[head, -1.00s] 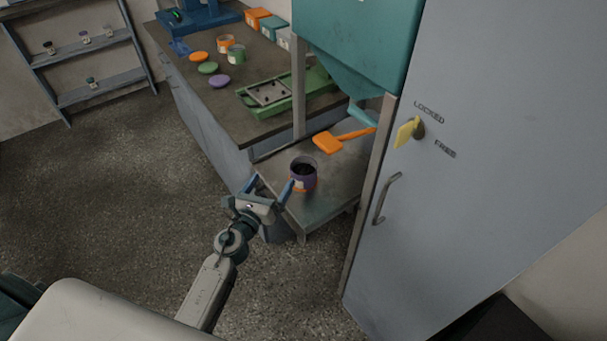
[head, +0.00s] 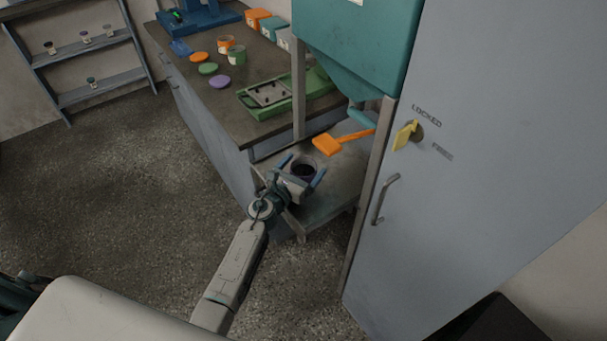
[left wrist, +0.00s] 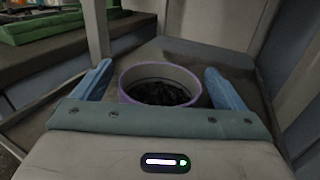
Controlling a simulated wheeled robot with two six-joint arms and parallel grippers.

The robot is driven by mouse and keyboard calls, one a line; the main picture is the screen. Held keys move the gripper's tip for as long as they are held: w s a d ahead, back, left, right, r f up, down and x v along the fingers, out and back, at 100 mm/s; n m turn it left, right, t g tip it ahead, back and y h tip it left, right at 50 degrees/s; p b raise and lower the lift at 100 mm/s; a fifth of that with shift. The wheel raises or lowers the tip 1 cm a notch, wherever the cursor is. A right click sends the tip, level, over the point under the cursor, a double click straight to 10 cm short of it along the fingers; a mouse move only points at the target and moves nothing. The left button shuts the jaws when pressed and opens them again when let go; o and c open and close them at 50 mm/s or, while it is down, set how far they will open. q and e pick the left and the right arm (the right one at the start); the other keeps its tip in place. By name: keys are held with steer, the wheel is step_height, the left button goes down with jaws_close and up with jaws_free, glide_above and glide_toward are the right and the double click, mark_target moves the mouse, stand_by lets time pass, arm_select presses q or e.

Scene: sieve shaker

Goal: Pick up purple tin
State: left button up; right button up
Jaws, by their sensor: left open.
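The purple tin (head: 303,170) stands upright on the low grey shelf under the teal hopper. It holds dark, lumpy material, and its purple rim shows in the left wrist view (left wrist: 160,70). My left gripper (head: 301,170) is open, with its blue fingers on either side of the tin. In the left wrist view its fingers (left wrist: 160,84) flank the tin with gaps on both sides. The palm hides the tin's lower near part. My right gripper is not in view.
An orange scoop (head: 328,144) lies behind the tin on the shelf (head: 335,190). A grey post (head: 299,90) and the cabinet door (head: 480,150) stand close by. The bench (head: 225,105) at left holds a purple lid (head: 219,82) and a green tray (head: 250,104).

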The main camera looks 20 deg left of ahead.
arm_select(q)
steer(key=shift+w+d+f, duration=0.1)
steer(key=shift+w+d, duration=0.05)
steer(key=shift+w, duration=0.35)
steer(key=shift+s, duration=0.1)
steer(key=shift+c, duration=0.2)
steer(key=c, duration=1.1)
steer(key=shift+c, duration=0.4)
steer(key=shift+r, duration=0.2)
